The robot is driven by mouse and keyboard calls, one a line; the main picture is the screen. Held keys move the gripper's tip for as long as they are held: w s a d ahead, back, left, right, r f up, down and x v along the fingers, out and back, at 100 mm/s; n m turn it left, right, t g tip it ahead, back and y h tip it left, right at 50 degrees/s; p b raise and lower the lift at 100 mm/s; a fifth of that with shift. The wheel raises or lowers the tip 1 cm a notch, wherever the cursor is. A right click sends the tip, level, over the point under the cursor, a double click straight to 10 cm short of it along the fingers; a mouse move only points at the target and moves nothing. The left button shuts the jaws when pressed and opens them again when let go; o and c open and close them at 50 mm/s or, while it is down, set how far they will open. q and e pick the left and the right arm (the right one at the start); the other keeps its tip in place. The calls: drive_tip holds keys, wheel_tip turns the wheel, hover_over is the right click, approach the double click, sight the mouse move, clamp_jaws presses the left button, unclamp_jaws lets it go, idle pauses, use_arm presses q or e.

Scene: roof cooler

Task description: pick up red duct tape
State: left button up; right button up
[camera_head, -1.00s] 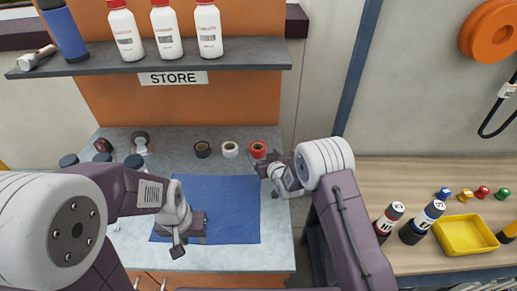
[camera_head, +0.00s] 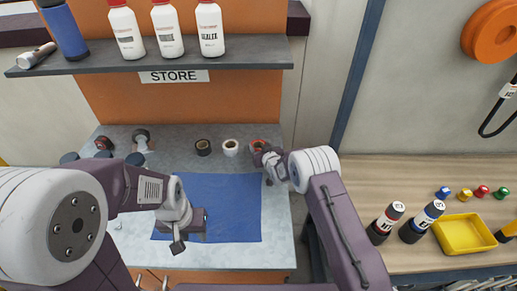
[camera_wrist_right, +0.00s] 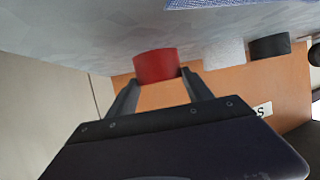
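The red duct tape roll (camera_head: 256,143) stands at the back right of the grey counter, partly covered by my right gripper (camera_head: 267,156). In the right wrist view the red roll (camera_wrist_right: 156,66) appears just beyond the fingertips, roughly centred between them. The right gripper's fingers (camera_wrist_right: 159,79) are spread apart with nothing between them. I cannot tell whether a fingertip touches the roll. My left gripper (camera_head: 184,232) is over the blue mat, away from the rolls; whether its fingers are open is not clear.
A white roll (camera_head: 230,147) and a black roll (camera_head: 203,147) stand left of the red one. A blue mat (camera_head: 230,205) lies on the counter (camera_head: 278,225). A shelf (camera_head: 240,53) with bottles hangs above. A yellow tray (camera_head: 462,234) is on the wooden bench at right.

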drive_tip(key=c, duration=0.8)
drive_tip(key=shift+r, duration=0.1)
drive_tip(key=shift+w+r, duration=0.1)
drive_tip(key=shift+r, duration=0.25)
drive_tip(key=r, duration=0.2)
drive_tip(key=d+r, duration=0.1)
drive_tip(key=r, duration=0.1)
drive_tip(key=shift+w+d+b, duration=0.15)
drive_tip(key=shift+d+b, duration=0.05)
drive_tip(key=shift+b, duration=0.2)
drive_tip(key=d+r, duration=0.2)
drive_tip(key=d, duration=0.1)
drive_tip(key=w+d+r, duration=0.1)
drive_tip(key=d+r, duration=0.1)
drive_tip(key=d, duration=0.1)
drive_tip(key=w+d+r, duration=0.1)
drive_tip(key=d+r, duration=0.1)
drive_tip(key=d, duration=0.2)
drive_tip(key=shift+w+r, duration=0.1)
drive_tip(key=shift+w, duration=0.15)
